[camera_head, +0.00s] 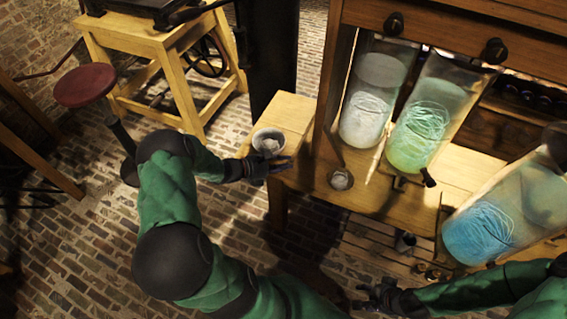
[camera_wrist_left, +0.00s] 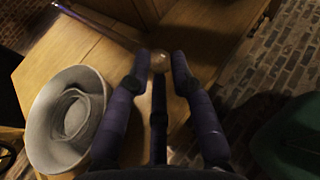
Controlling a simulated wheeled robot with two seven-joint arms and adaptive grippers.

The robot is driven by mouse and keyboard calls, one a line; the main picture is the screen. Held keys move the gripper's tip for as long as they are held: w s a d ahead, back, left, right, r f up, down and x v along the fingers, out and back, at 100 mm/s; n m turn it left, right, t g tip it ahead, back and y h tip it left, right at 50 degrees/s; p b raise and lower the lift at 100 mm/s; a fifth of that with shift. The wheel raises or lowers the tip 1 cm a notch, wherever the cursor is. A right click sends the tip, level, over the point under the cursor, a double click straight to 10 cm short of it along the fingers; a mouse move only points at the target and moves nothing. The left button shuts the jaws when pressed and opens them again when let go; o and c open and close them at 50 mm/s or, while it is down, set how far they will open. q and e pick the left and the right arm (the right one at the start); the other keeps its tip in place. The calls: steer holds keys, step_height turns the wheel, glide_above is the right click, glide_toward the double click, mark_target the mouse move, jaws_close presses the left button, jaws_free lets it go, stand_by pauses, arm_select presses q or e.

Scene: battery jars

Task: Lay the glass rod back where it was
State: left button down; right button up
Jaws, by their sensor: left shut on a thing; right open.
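My left gripper (camera_head: 280,166) is at the front edge of the small wooden table, just below a white bowl (camera_head: 268,142). In the left wrist view its fingers (camera_wrist_left: 161,62) are closed on a small round brownish end (camera_wrist_left: 160,61), apparently of the glass rod. A slim purplish bar (camera_wrist_left: 95,24) runs from the upper left towards the fingertips. I cannot tell whether it joins the held end. The bowl also shows in the left wrist view (camera_wrist_left: 40,125), left of the fingers and apart from them. My right gripper (camera_head: 380,296) is open and empty above the brick floor.
A small cup (camera_head: 341,179) and a dark thin stick (camera_head: 333,150) are beside the cabinet post. Bare table top (camera_head: 285,112) lies behind the bowl.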

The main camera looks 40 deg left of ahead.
arm_select(q)
steer(key=c, duration=1)
jaws_free()
steer(key=shift+s, duration=0.1)
steer(key=v, duration=1.1)
steer(key=shift+s+a+r, duration=0.2)
steer(key=shift+s, duration=0.1)
